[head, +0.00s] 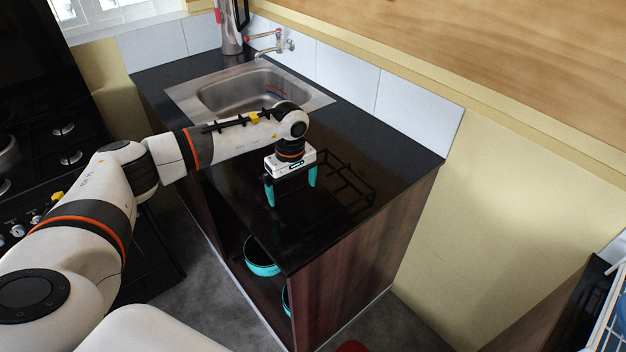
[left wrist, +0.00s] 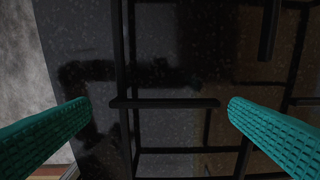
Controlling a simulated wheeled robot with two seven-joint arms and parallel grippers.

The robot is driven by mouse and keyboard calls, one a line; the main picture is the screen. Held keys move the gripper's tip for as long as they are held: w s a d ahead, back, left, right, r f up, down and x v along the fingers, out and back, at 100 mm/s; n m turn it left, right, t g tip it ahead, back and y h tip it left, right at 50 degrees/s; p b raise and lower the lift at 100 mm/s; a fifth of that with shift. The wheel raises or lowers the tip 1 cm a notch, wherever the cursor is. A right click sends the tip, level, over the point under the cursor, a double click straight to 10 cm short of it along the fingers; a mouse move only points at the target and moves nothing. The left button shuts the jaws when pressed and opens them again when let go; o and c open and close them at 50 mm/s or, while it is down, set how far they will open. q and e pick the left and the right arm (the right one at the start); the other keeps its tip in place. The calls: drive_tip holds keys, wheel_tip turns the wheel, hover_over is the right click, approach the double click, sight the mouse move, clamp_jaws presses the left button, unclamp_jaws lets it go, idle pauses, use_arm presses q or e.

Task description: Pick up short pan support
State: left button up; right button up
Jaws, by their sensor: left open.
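The pan support (head: 352,186) is a black wire grate lying on the dark countertop, right of the sink. My left gripper (head: 291,194) is open above its left part, with turquoise fingers pointing down. In the left wrist view the fingers (left wrist: 160,120) stand wide apart, with black bars of the pan support (left wrist: 165,103) between and below them. I cannot tell how far the fingertips are above the bars. Part of the support is hidden behind the gripper in the head view. My right gripper is not in view.
The counter (head: 230,220) holds a steel sink (head: 240,92) with a tap (head: 270,42) behind it. Turquoise pots (head: 262,262) stand on the open shelf below. A black stove (head: 50,110) is at the left. A yellow wall bounds the right.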

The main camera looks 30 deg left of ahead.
use_arm(q)
drive_tip(key=shift+w+a+f, duration=0.1)
drive_tip(key=shift+w+f, duration=0.05)
drive_tip(key=shift+f, duration=0.95)
drive_tip(key=shift+r, duration=0.1)
drive_tip(key=c, duration=1.7)
